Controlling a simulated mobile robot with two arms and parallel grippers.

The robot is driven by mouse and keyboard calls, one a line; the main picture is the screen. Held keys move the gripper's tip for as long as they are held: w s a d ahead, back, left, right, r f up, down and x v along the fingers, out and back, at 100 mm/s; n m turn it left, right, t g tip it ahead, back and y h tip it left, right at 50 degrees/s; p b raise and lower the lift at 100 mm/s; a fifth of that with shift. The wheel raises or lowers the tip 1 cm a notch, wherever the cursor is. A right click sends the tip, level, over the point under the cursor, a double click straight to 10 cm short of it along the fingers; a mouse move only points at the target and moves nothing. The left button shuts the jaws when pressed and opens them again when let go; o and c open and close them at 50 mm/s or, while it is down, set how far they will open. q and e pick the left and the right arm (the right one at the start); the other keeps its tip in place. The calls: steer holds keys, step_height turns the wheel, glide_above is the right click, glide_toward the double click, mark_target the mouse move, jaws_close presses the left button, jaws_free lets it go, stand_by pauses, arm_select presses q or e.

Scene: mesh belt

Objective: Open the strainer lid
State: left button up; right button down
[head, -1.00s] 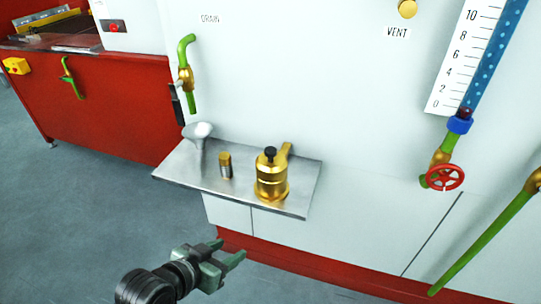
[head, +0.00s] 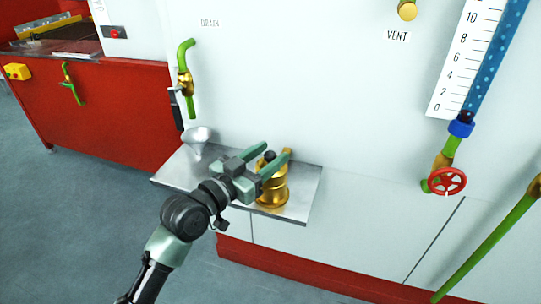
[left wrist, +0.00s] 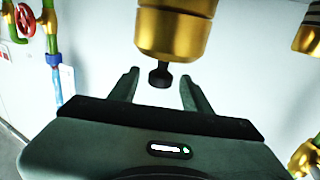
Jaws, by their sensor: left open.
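In the left wrist view, which is upside down, the strainer (left wrist: 172,35) hangs from the top edge with the black knob (left wrist: 160,77) pointing down. My left gripper (head: 276,152) is open at the height of the lid. Its two fingers (left wrist: 158,88) lie either side of the knob in the wrist view, with visible gaps, so it grips nothing. My right gripper is not in view.
The steel shelf (head: 292,211) also holds a grey funnel (head: 197,135). A small brass-banded cylinder (left wrist: 307,38) shows in the wrist view, hidden by my gripper in the head view. A green drain pipe (head: 191,105) is on the wall at left; a red valve wheel (head: 448,181) is at right.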

arm_select(q)
steer(key=shift+w+d, duration=0.25)
jaws_close()
stand_by(1.4)
